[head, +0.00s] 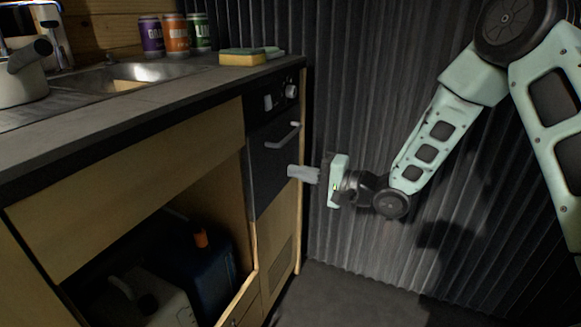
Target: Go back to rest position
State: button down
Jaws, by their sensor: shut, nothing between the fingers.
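My gripper (291,171) is at the middle of the head view, with its grey fingers pointing left and shut with nothing between them. The fingertips appear in front of the right edge of the black appliance front (268,180), below its bar handle (283,136). I cannot tell whether they touch it. My pale green arm reaches in from the upper right, bent at the elbow.
The counter (150,107) holds a metal sink (140,77), several cans (176,36), a sponge (242,57) and a white kettle-like vessel (22,84). An open cupboard below holds a blue canister (205,265) and a pale canister (150,305). The floor (350,295) at right is clear before a corrugated wall (350,60).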

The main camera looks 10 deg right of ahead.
jog(key=p+v, duration=0.2)
jog(key=v, duration=0.5)
jog(key=s+a+n+g+h, duration=0.3)
jog(key=s+a+n+h, duration=0.25)
jog(key=n+h, duration=0.2)
jog(key=s+r+n+g+h, duration=0.2)
jog(key=s+n+g+h, duration=0.15)
jog(key=s, duration=0.95)
jog(key=s+r+n+g+h, duration=0.2)
jog(key=s+n+g+h, duration=0.15)
jog(key=s, duration=0.85)
notch_tip(320, 180, up, 28)
jog(key=p, duration=2.8)
jog(key=shift+d+g, duration=0.15)
jog(key=shift+g, duration=0.15)
jog(key=shift+f+y, duration=0.1)
jog(key=shift+y, duration=0.15)
